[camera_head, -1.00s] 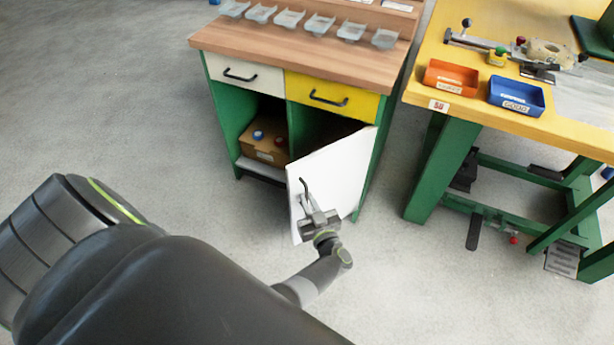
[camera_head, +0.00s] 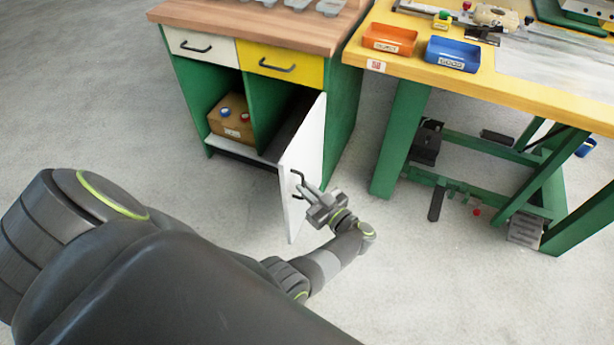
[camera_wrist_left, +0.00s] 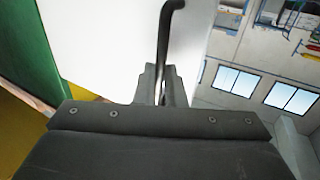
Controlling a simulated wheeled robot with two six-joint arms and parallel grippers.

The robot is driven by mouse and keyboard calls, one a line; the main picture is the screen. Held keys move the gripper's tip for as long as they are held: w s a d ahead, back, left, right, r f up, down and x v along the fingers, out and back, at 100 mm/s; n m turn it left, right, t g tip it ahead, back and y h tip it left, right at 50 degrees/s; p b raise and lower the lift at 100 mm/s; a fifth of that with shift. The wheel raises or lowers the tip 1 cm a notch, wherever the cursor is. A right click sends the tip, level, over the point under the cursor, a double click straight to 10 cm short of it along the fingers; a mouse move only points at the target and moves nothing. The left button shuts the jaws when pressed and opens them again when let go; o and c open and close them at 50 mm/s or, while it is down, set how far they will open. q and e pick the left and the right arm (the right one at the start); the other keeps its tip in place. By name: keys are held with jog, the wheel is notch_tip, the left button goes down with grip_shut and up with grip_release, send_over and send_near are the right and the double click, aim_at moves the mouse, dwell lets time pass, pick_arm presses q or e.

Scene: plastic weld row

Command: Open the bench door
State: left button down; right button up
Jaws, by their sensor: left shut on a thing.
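The bench (camera_head: 345,105) is a green cabinet with a wooden top. Its white door (camera_head: 307,150) stands swung well out from the front, hinged at the right side. A dark bar handle (camera_head: 297,177) is on the door's outer face. My left gripper (camera_head: 304,187) is shut on the handle. In the left wrist view the handle (camera_wrist_left: 167,45) runs down between my left fingers (camera_wrist_left: 160,88), with the white door (camera_wrist_left: 110,50) behind. Where the fingers meet the handle is partly hidden. My right gripper is not in view.
A white drawer (camera_head: 201,46) and a yellow drawer (camera_head: 281,65) are closed above. A yellow-topped worktable (camera_head: 480,85) stands close on the right. The floor (camera_head: 90,100) at left is clear.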

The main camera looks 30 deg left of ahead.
pick_arm(q)
jog(key=shift+w+r, duration=0.25)
jog(key=shift+w, duration=0.15)
jog(key=c, duration=1.8)
grip_release()
jog(key=shift+o, duration=1.4)
jog(key=shift+f, duration=0.2)
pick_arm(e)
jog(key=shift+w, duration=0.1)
pick_arm(q)
jog(key=shift+s, duration=0.1)
